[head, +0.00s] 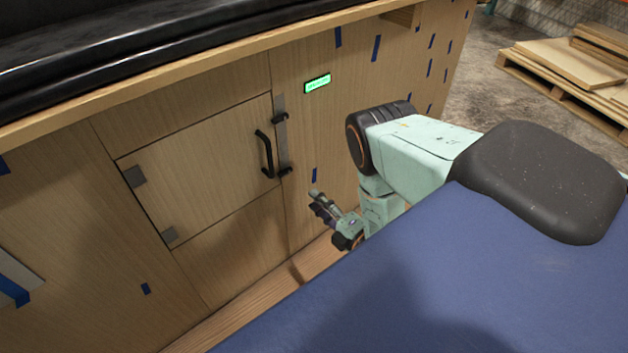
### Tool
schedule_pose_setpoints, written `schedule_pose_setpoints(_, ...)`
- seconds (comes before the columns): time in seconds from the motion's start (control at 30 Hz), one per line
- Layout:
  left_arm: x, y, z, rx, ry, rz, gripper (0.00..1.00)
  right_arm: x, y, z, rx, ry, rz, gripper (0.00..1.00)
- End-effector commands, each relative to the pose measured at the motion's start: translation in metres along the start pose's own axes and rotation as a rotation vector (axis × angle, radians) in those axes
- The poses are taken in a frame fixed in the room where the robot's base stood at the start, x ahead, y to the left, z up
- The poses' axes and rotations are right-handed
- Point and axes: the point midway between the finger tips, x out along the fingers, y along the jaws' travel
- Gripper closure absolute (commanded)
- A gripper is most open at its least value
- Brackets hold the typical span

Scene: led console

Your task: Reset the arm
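My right arm reaches from the right over my blue body toward the wooden console (60,210). My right gripper (313,200) hangs low in front of the console, right of and below the door handle, and appears apart from it. It is small and seen from the side, so I cannot tell whether its fingers are open or shut. My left gripper is not in view. The console has a closed wooden door (200,165) with a black handle (265,154). A lit green LED panel (318,83) sits on the console face, up and right of the door.
A black padded top (150,45) runs along the console's upper edge. A wooden ledge (235,305) runs along its foot. Blue tape strips (376,48) mark the panels. Pallets with boards (570,65) lie on the concrete floor at the upper right.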

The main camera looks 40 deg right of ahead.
Motion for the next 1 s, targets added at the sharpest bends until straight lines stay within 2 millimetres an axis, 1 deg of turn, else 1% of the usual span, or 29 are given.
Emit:
schedule_pose_setpoints(0.47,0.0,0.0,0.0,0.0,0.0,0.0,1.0,0.0,0.0,0.0,0.002,0.0,-0.001,0.65)
schedule_pose_setpoints(0.57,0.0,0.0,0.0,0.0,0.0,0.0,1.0,0.0,-0.002,0.0,0.047,0.0,-0.008,0.65)
schedule_pose_setpoints(0.67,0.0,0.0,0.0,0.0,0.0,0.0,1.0,-0.002,-0.017,0.002,0.177,-0.017,-0.075,0.65)
schedule_pose_setpoints(0.77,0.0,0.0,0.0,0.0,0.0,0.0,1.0,-0.023,-0.05,0.002,0.386,-0.093,-0.237,0.65)
schedule_pose_setpoints(0.8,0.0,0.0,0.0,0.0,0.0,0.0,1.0,-0.036,-0.065,-0.001,0.478,-0.138,-0.312,0.65)
schedule_pose_setpoints(0.83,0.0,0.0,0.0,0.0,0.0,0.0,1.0,-0.047,-0.076,-0.004,0.547,-0.174,-0.37,0.65)
schedule_pose_setpoints(0.9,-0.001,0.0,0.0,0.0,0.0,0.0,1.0,-0.071,-0.095,-0.016,0.705,-0.269,-0.496,0.65)
schedule_pose_setpoints(0.97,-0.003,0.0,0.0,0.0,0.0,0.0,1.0,-0.095,-0.107,-0.029,0.837,-0.365,-0.603,0.65)
schedule_pose_setpoints(1.0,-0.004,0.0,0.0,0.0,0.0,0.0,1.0,-0.111,-0.113,-0.038,0.923,-0.436,-0.671,0.65)
